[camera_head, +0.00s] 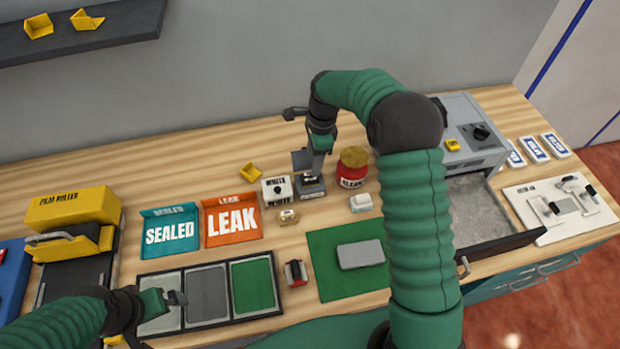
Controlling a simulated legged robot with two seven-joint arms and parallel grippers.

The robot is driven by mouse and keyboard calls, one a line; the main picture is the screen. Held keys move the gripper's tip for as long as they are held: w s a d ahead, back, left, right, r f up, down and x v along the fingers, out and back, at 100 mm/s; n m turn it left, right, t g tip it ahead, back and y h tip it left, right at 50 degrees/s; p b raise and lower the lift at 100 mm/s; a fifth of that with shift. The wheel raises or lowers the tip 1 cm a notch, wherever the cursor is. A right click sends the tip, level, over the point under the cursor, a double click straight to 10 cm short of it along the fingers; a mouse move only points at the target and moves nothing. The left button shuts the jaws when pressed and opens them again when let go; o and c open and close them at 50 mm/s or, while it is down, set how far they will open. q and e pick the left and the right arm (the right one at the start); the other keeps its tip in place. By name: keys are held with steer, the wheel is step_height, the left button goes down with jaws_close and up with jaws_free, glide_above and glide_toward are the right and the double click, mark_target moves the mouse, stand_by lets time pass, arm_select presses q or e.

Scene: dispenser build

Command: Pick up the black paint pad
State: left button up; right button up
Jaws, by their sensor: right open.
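My right gripper (309,155) is open and points down over a dark pad-like block (311,188) at the middle of the bench. The block's front label is too small to read surely, so I cannot tell whether it is the black paint pad. I cannot tell whether the fingers touch it.
SEALED (171,231) and LEAK (232,222) trays lie left of the pads. A grey block (361,254) lies on a green mat (322,270). A red-and-black item (296,273) sits beside it. My right arm hides part of the bench before an open drawer (480,212).

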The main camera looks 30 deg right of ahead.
mark_target(309, 173)
steer(key=f, duration=0.1)
steer(key=a+f, duration=0.1)
steer(key=f, duration=0.2)
steer(key=shift+s+a+f, duration=0.2)
steer(key=shift+a+f, duration=0.15)
steer(key=shift+f, duration=0.4)
steer(key=shift+w+d+f, duration=0.15)
steer(key=shift+d, duration=0.05)
steer(key=shift+a, duration=0.1)
jaws_close()
